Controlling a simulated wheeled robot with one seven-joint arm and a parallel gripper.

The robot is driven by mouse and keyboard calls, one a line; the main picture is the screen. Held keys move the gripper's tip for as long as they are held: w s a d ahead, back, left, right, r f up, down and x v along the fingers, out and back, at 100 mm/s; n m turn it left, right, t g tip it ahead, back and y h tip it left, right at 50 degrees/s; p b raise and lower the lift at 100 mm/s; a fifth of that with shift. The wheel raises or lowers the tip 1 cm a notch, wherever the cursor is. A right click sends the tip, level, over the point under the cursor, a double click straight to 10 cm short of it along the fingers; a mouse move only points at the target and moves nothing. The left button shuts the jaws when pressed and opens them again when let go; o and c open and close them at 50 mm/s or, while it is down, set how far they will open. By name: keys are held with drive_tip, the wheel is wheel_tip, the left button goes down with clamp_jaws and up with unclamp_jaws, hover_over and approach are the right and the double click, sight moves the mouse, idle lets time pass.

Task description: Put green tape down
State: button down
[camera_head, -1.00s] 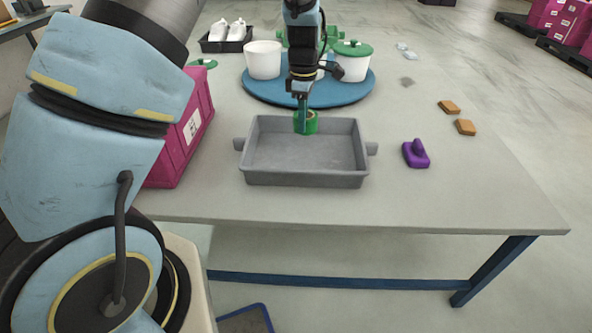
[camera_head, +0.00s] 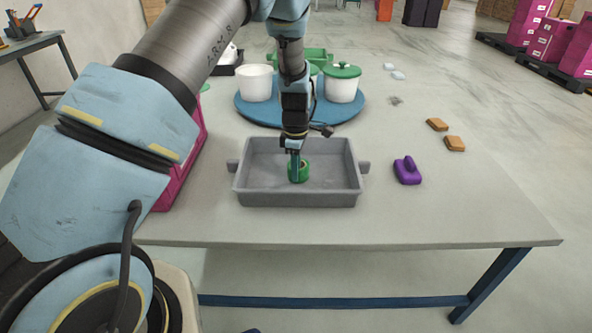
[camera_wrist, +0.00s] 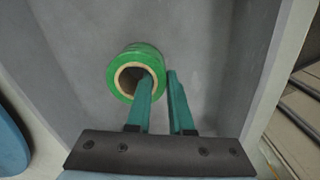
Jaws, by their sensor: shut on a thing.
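The green tape (camera_head: 304,174) is a roll with a pale core, inside the grey tray (camera_head: 296,199) near its middle. In the wrist view the roll (camera_wrist: 120,60) shows its open core toward me. My gripper (camera_head: 296,174) reaches down into the tray and is shut on the roll's wall. In the wrist view, one finger of my gripper (camera_wrist: 158,79) is in the core and the other is outside, at the roll's right. The roll is at or just above the tray floor; I cannot tell whether it touches.
A blue round board (camera_head: 243,112) with white pots (camera_head: 343,88) stands behind the tray. A purple handled block (camera_head: 407,172) and orange pieces (camera_head: 446,133) lie to the right. A magenta box (camera_head: 185,165) is at the left, partly behind my arm. The table's front right is clear.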

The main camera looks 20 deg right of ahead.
drive_tip(key=shift+f, duration=0.15)
drive_tip(key=c, duration=0.8)
unclamp_jaws()
wheel_tip(320, 180, up, 12)
drive_tip(key=a+r+m, duration=0.3)
drive_tip(key=a, duration=0.7)
drive_tip(key=a+r+m, duration=0.2)
drive_tip(key=a, duration=0.9)
drive_tip(key=s+a+r+m+t, duration=0.1)
drive_tip(key=s+a+m, duration=0.5)
drive_tip(key=a, duration=0.8)
drive_tip(key=s, duration=0.3)
drive_tip(key=shift+s+r+m+t, duration=0.15)
drive_tip(key=shift+r+m+t, duration=0.15)
drive_tip(key=shift+r+m, duration=0.1)
